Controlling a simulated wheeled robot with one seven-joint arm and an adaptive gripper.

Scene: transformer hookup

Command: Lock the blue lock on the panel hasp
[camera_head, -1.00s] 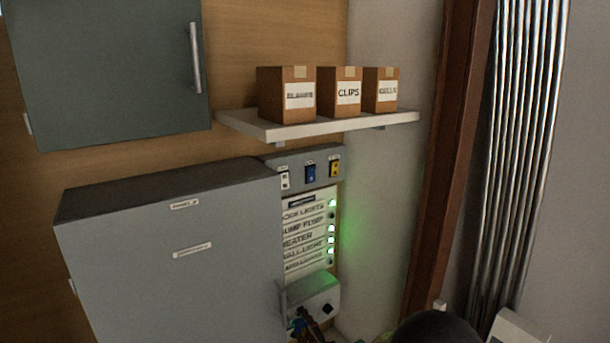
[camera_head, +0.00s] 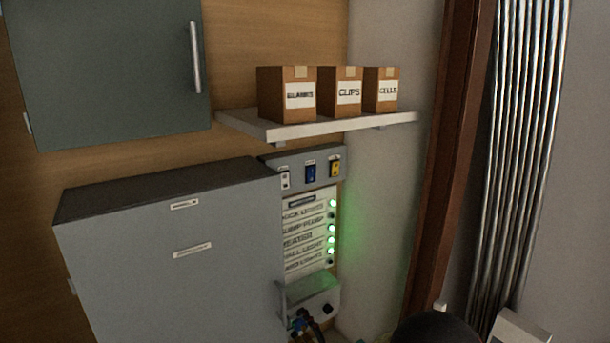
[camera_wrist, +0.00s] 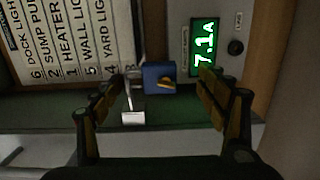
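A blue lock (camera_wrist: 158,78) with a gold-coloured piece on its face shows in the wrist view, between my gripper's fingers. My gripper (camera_wrist: 164,88) is open, with visible space on both sides of the lock. A metal piece (camera_wrist: 133,88) with a white tag stands just left of the lock; I cannot tell whether it is the hasp or whether the shackle is closed. In the head view a small blue patch (camera_head: 299,324) shows low by the grey box's edge, beside dark parts that hide detail.
A lit 7.1A display (camera_wrist: 204,47) and a label panel (camera_wrist: 72,42) flank the lock. In the head view, a large grey box (camera_head: 170,265) stands left of the panel. A rack (camera_head: 296,163) with white, blue and yellow items is above. A shelf (camera_head: 270,133) holds boxes.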

